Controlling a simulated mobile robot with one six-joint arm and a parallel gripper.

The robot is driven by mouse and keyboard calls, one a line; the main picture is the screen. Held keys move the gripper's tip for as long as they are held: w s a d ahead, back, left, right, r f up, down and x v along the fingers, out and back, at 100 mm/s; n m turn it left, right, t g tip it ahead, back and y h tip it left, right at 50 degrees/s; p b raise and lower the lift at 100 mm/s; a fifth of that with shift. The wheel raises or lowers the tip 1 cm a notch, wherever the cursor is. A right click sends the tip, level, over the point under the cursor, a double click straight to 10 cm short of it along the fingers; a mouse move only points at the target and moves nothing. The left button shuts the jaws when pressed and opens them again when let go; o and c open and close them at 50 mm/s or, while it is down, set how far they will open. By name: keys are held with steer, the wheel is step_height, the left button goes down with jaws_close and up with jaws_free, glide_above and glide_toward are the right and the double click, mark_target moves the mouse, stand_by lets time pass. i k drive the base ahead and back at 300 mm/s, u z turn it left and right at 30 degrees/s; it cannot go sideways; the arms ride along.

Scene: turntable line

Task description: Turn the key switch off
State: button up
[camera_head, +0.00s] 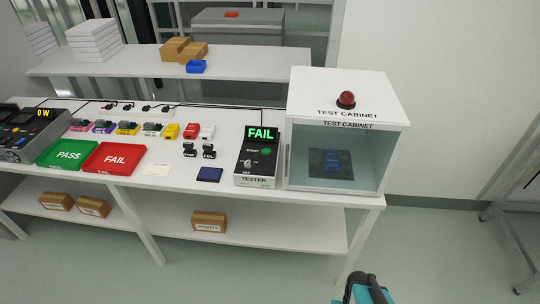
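The tester (257,160) is a dark box on the white bench, left of the test cabinet. Its display (262,133) shows FAIL in green. A green start button (266,151) is on its sloped face. Lower left on that face is a small silver switch (248,163) that looks like the key switch; its turned position is too small to read. My gripper (365,284), black and teal, shows only in part at the bottom edge, below and right of the bench, well apart from the tester. Its fingers cannot be made out clearly.
The test cabinet (346,101) with a red lamp (346,99) stands right of the tester. A dark blue pad (209,174), a red FAIL tray (114,158) and a green PASS tray (68,153) lie to the left. Floor in front of the bench is clear.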

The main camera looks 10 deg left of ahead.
mark_target(248, 166)
steer(key=z, duration=0.6)
steer(key=k, duration=0.4)
steer(key=u, duration=1.8)
steer(key=i, duration=0.35)
steer(key=z, duration=0.35)
